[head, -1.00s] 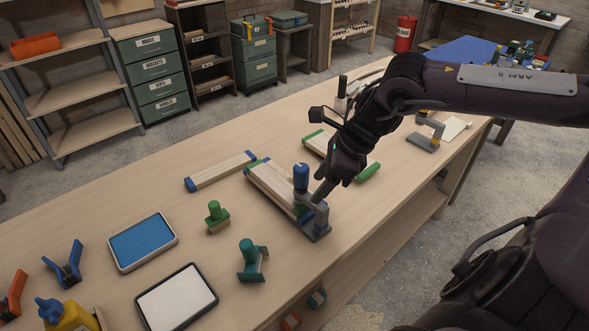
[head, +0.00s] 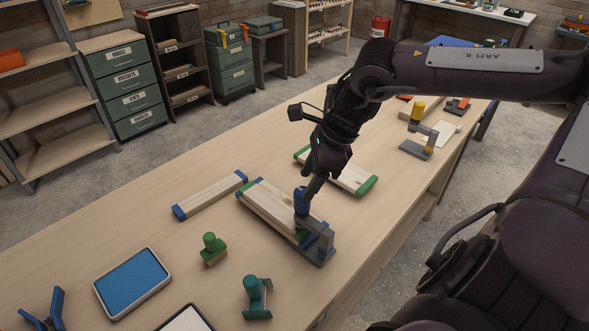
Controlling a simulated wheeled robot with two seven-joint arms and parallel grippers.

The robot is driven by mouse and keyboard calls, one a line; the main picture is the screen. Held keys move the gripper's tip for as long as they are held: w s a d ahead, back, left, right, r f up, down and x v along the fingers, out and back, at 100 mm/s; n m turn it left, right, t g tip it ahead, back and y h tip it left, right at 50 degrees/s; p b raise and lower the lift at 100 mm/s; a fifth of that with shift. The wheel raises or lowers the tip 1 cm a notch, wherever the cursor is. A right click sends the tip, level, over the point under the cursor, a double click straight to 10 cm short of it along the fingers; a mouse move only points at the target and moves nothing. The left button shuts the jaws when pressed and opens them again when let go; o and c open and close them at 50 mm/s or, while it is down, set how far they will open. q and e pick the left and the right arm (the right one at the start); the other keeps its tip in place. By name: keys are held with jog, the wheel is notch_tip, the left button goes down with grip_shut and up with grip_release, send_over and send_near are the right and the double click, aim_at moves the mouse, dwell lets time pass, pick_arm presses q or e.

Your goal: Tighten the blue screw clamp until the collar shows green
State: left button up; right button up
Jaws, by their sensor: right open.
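The blue screw clamp (head: 319,250) has a grey frame and sits at the near right end of a pale wooden board assembly (head: 272,210) on the workbench. My left gripper is not in view.
A green clamp (head: 212,249) and a teal clamp (head: 257,297) stand at the front left. A blue-lined tray (head: 132,282) lies further left. A blue-ended board (head: 210,195) and a green-ended board (head: 350,178) flank the assembly. A yellow-topped clamp (head: 418,140) stands at right.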

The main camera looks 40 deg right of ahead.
aim_at(303, 191)
jog(key=x, duration=0.4)
jog(key=shift+s+f, duration=0.1)
jog(key=shift+f, duration=0.2)
jog(key=shift+a+f, duration=0.15)
jog(key=shift+f, duration=0.15)
jog(key=shift+w+a+f, duration=0.2)
jog(key=shift+w+f, duration=0.05)
jog(key=shift+f, duration=0.2)
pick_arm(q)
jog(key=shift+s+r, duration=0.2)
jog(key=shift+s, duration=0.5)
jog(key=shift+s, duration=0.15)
pick_arm(e)
jog(key=c, duration=1)
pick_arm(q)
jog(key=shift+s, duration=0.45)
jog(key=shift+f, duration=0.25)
pick_arm(e)
jog(key=shift+m, duration=0.4)
